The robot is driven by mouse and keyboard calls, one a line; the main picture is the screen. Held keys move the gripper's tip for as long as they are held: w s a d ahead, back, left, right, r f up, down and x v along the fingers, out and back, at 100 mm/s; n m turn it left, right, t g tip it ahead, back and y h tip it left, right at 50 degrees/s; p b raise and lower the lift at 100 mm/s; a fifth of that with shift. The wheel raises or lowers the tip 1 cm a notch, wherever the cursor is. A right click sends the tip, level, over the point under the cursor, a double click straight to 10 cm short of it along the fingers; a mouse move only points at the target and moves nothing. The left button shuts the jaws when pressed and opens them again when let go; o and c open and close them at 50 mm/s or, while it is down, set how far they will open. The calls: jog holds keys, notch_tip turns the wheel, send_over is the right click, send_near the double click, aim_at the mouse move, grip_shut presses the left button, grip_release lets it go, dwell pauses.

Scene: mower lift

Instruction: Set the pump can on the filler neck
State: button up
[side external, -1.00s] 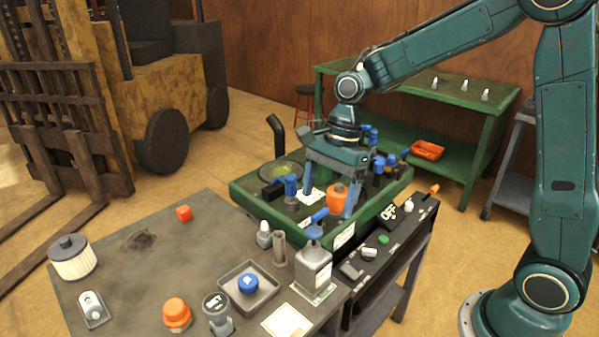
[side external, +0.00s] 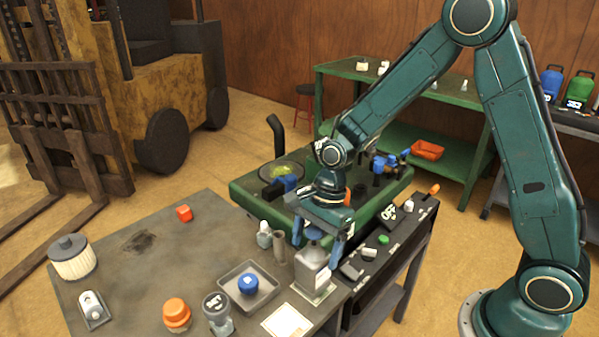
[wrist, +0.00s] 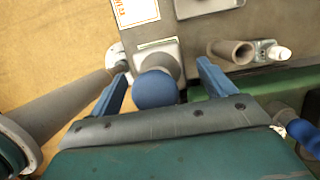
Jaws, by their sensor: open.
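The pump can (side external: 312,270) is a grey, boxy can with a blue pump top, standing upright at the bench's right end. My gripper (side external: 317,252) is open above it, with a finger on either side of its top. In the wrist view, the round blue top (wrist: 155,88) sits between the two spread fingertips (wrist: 160,72), with gaps at both sides. The green mower (side external: 250,200) is behind my gripper. An orange part (side external: 348,195) on it is mostly hidden by my arm. I cannot tell which part is the filler neck.
Close to the can stand an upright grey tube (side external: 279,247), a small white-capped bottle (side external: 264,234) and a tray (side external: 262,300) with a blue cap. A black control panel (side external: 385,245) lies to the right. The bench's left middle is mostly clear.

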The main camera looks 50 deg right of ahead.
jog(key=shift+a+f, duration=0.15)
jog(key=shift+f, duration=0.35)
jog(key=shift+r, duration=0.1)
jog(key=c, duration=1.7)
jog(key=shift+c, duration=0.3)
jog(key=shift+r, duration=0.5)
jog(key=shift+r, duration=0.75)
jog(key=shift+r, duration=0.35)
notch_tip(320, 180, up, 13)
jog(key=shift+r, duration=0.15)
